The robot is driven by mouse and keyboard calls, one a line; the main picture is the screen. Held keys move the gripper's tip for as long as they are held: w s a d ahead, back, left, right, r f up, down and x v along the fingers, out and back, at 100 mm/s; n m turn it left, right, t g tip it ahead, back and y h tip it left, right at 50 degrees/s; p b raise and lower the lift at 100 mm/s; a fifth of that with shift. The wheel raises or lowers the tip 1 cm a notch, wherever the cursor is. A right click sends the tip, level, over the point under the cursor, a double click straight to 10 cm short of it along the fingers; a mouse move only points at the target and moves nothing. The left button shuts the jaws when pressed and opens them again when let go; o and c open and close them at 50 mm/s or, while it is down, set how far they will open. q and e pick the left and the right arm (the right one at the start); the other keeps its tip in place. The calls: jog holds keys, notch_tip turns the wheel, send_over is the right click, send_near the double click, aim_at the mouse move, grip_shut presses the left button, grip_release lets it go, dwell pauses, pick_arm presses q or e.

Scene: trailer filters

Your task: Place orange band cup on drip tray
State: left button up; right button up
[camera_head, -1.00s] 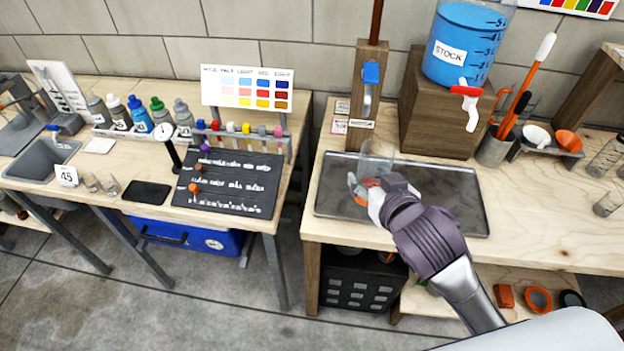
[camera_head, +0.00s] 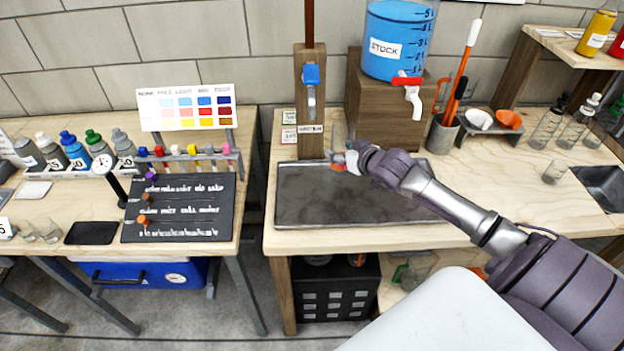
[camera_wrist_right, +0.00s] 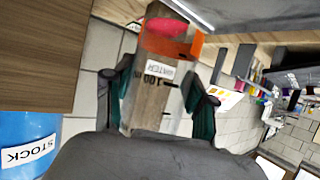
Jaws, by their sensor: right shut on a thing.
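The clear cup with an orange band (camera_head: 338,162) is in my right gripper (camera_head: 352,160), at the back of the drip tray in the head view. In the right wrist view the cup (camera_wrist_right: 160,100) sits between the two fingers of the gripper (camera_wrist_right: 160,97), its orange band toward the top of the picture. The dark drip tray (camera_head: 310,205) lies on the right bench with its surface bare. I cannot tell whether the cup's base touches the tray. My left gripper is not in view.
A wooden post with a blue-handled tap (camera_head: 311,75) stands behind the tray. The blue stock tank (camera_head: 398,40), with a red-handled spout (camera_head: 410,90), sits on a wooden block (camera_head: 385,110) to the right. A grey holder (camera_head: 440,135) with tools stands beside it.

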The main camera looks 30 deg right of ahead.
jog(key=w+a+f, duration=0.1)
jog(key=a, duration=0.1)
jog(key=w+a+f, duration=0.1)
jog(key=a+f, duration=0.1)
jog(key=w+a+f, duration=0.1)
jog(key=a, duration=0.1)
jog(key=shift+w+a+f+p, duration=0.2)
jog(key=shift+w+a+p, duration=0.15)
jog(key=shift+p, duration=0.05)
jog(key=shift+a+f, duration=0.1)
jog(key=shift+f, duration=2)
jog(key=o, duration=1.2)
jog(key=shift+f, duration=0.15)
jog(key=shift+r, duration=0.2)
jog(key=d+v, duration=0.1)
jog(key=v, duration=1.1)
jog(key=shift+a, duration=0.45)
